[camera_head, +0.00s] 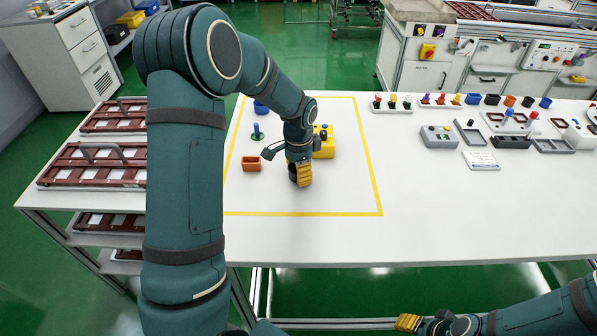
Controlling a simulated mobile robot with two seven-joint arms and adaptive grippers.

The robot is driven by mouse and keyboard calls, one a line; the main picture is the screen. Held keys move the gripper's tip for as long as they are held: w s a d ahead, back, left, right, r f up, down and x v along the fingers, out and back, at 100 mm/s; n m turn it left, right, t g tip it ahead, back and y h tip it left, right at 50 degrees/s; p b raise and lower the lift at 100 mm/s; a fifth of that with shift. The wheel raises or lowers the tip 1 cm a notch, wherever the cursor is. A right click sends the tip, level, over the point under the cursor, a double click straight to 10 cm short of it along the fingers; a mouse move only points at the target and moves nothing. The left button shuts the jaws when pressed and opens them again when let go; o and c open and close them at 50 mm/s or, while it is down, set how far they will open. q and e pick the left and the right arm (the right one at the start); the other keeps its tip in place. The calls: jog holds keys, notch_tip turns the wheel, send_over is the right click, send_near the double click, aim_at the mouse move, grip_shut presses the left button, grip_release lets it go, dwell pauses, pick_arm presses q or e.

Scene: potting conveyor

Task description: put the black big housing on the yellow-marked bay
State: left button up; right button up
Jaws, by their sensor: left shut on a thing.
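My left gripper (300,173) is low over the white table, inside a rectangle of yellow tape (375,190). It is shut on a small dark thing (292,171), which looks like the black housing; the fingers hide most of it. I cannot tell whether it touches the table. A yellow block (327,150) stands just behind the gripper, partly hidden by the wrist. My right gripper (408,322) is low at the bottom edge, in front of the table; only a yellow fingertip pad shows clearly. No separate yellow-marked bay can be made out for certain.
An orange-red box (251,164), a blue-knobbed piece (257,132) and a blue box (261,108) lie inside the tape. Brown racks (95,165) stand at left. Coloured parts and a grey control box (438,137) sit at back right. The table's front right is clear.

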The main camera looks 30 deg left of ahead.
pick_arm(q)
jog(key=shift+r, duration=0.1)
jog(key=o, duration=1)
notch_tip(320, 180, up, 12)
jog(key=p, duration=0.2)
jog(key=shift+p, duration=0.4)
jog(key=shift+s, duration=0.1)
